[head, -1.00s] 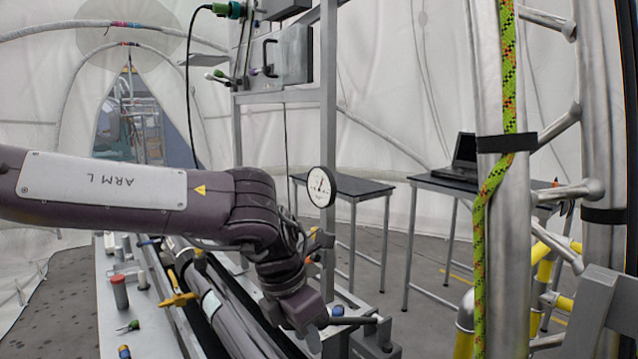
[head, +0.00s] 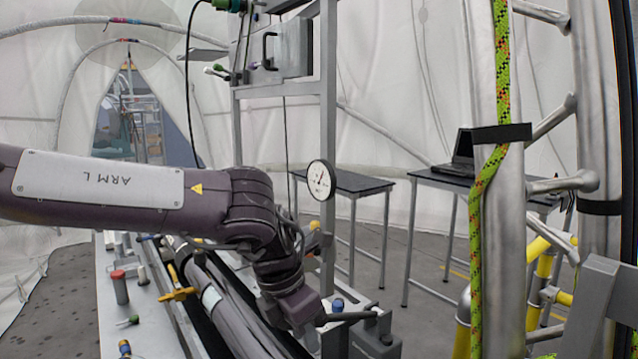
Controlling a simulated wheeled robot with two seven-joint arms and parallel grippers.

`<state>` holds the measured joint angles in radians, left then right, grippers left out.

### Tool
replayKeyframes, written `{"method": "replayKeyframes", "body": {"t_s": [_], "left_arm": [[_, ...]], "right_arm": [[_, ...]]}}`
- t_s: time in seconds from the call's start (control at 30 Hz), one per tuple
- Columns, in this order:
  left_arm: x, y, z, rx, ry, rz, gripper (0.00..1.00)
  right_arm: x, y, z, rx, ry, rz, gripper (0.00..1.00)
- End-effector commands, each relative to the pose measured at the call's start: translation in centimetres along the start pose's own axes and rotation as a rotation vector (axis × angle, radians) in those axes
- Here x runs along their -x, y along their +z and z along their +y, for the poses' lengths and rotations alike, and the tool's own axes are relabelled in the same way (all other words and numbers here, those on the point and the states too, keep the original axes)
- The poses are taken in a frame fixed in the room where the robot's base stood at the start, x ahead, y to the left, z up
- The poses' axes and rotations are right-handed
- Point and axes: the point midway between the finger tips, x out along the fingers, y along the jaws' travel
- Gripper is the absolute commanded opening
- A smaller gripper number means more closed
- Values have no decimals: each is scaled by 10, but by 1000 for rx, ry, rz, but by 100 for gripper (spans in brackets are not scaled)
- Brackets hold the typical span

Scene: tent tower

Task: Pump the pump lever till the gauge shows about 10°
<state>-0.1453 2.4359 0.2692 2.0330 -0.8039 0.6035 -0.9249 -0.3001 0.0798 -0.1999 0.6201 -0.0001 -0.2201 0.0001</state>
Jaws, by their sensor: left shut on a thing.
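The gauge (head: 320,180) is a round white dial with a black rim on the metal upright of the frame. Its needle looks tilted up and to the right; its scale is too small to read. The pump lever (head: 350,316) is a dark bar that runs left from a grey pump body (head: 374,338) at the bottom. My left gripper (head: 312,324) reaches down from the left and is shut on the lever's left end. Its fingertips are partly hidden.
A metal bench (head: 113,315) with small tools and a red-capped cylinder (head: 119,287) stands at the left. Grey tubes lie beside it. A metal pole with a green rope (head: 489,190) stands at the right. A laptop (head: 460,155) sits on a back table.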

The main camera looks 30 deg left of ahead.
Motion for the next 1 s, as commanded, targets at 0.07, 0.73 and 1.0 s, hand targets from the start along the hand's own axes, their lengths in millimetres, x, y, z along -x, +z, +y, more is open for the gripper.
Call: {"method": "replayKeyframes", "body": {"t_s": [0.07,0.73,1.0], "left_arm": [[5,3,0,0,0,1,3],[19,17,0,-1,2,-7,3],[18,17,0,-1,1,-7,35]], "right_arm": [[5,0,0,0,0,0,41],[16,-2,0,0,0,0,41],[15,-1,0,0,0,0,41]]}}
